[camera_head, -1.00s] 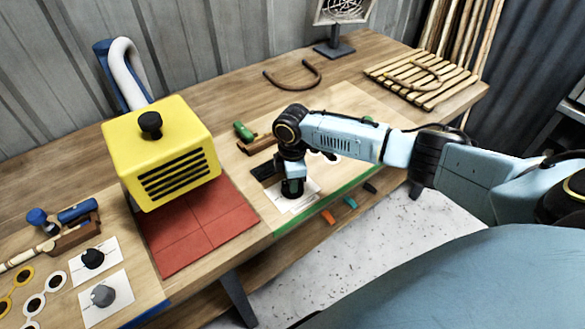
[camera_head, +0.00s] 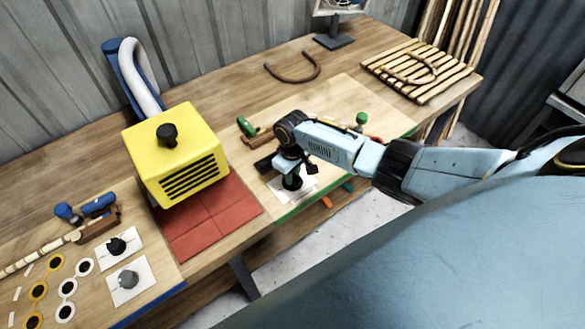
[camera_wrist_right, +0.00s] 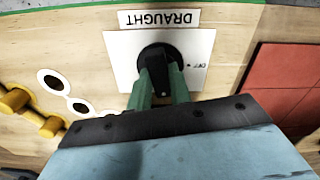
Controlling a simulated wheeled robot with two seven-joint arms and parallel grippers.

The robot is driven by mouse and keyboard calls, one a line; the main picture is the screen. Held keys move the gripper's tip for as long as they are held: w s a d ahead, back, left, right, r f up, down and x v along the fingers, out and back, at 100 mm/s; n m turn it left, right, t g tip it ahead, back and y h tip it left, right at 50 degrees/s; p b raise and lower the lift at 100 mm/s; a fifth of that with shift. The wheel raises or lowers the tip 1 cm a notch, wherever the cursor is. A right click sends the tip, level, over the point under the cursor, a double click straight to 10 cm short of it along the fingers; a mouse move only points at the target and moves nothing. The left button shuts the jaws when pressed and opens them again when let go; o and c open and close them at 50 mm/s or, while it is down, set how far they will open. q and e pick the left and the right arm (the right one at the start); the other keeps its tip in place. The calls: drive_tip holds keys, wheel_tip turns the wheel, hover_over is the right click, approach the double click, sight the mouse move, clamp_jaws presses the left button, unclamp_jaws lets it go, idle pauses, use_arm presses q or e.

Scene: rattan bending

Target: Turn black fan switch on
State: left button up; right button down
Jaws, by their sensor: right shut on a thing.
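The black fan switch is a round black knob (camera_wrist_right: 152,56) on a white plate (camera_wrist_right: 118,48). The plate has a DRAUGHT label (camera_wrist_right: 160,18) beside it and an OFF mark to the right of the knob in the right wrist view. My right gripper (camera_wrist_right: 158,82) has its green fingers closed on the knob. In the head view, my right gripper (camera_head: 292,182) is over the white plate at the bench's front edge and hides most of the knob. The fan (camera_head: 335,38) stands at the back, cut off by the top edge. My left gripper is out of view.
A yellow box (camera_head: 178,150) with a black top knob stands left, by a red tiled mat (camera_head: 212,225). A black knob (camera_head: 117,246) and grey knob (camera_head: 128,279) sit front left. A bent rattan piece (camera_head: 293,78) and slatted rack (camera_head: 420,75) lie behind.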

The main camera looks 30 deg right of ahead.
drive_tip(key=shift+m+p, duration=0.55)
drive_tip(key=shift+m, duration=0.55)
drive_tip(key=c, duration=1.3)
unclamp_jaws()
drive_tip(key=shift+r, duration=0.55)
wheel_tip(320, 180, up, 12)
drive_tip(key=shift+r+p, duration=0.2)
drive_tip(key=shift+p, duration=0.35)
